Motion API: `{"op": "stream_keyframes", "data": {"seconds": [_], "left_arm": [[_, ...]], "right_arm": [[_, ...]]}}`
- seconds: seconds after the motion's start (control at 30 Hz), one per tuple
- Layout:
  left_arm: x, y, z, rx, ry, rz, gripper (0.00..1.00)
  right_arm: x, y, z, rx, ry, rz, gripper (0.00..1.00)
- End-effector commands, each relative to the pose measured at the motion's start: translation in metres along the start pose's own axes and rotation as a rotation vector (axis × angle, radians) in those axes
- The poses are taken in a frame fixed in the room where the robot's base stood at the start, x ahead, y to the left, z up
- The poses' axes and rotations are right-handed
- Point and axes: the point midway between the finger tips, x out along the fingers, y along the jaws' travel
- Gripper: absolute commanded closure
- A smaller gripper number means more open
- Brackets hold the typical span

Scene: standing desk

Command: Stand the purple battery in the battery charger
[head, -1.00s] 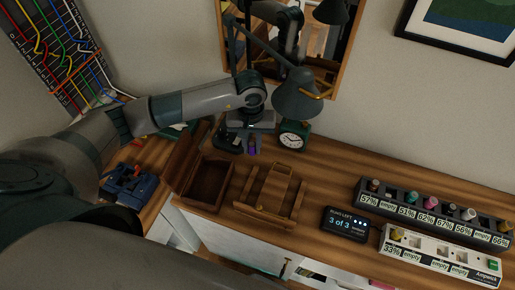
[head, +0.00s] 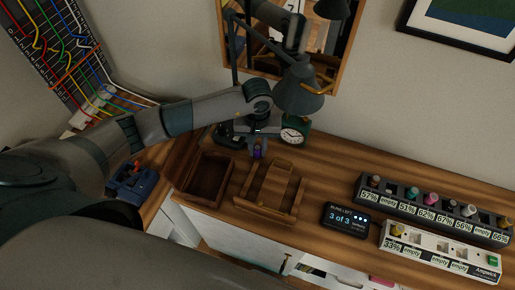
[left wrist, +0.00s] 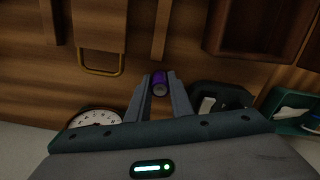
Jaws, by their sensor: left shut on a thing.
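The purple battery (left wrist: 159,82) is between the two fingertips of my left gripper (left wrist: 160,92) in the left wrist view, and the gripper is shut on it. In the head view the battery (head: 257,152) shows small below my left gripper (head: 256,143), near the lamp base and the clock. Whether it touches the desk is hard to tell. The battery charger, the white one marked Ampwick (head: 430,257), stands at the front right of the desk with a yellow-topped battery at its left end and slots labelled empty. My right gripper is not seen.
A dark charger rack (head: 400,204) with several batteries stands behind the white one. A display reading 3 of 3 (head: 345,221), a wooden stand (head: 270,209), an open wooden box (head: 205,178), a clock (head: 294,134) and a lamp (head: 298,95) are around.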

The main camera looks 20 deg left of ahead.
Motion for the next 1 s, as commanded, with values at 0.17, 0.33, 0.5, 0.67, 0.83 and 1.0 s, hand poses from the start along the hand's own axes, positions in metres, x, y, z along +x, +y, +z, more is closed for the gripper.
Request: {"op": "stream_keyframes", "data": {"seconds": [0.17,0.33,0.5,0.67,0.83,1.0], "left_arm": [[-0.001,0.0,0.0,0.0,0.001,0.0,1.0],[0.003,0.0,0.0,0.001,0.001,0.0,1.0],[0.002,0.0,0.0,0.0,0.0,0.0,0.62],[0.002,0.0,0.0,0.0,0.0,0.0,0.62],[0.0,0.0,0.0,0.0,0.0,0.0,0.62],[-0.008,0.001,-0.001,0.001,0.002,0.001,0.62]], "right_arm": [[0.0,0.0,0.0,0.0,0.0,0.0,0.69],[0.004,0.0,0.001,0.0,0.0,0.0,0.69],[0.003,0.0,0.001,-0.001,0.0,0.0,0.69],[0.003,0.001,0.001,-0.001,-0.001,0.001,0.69],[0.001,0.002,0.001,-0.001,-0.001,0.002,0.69],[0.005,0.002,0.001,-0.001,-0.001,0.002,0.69]]}}
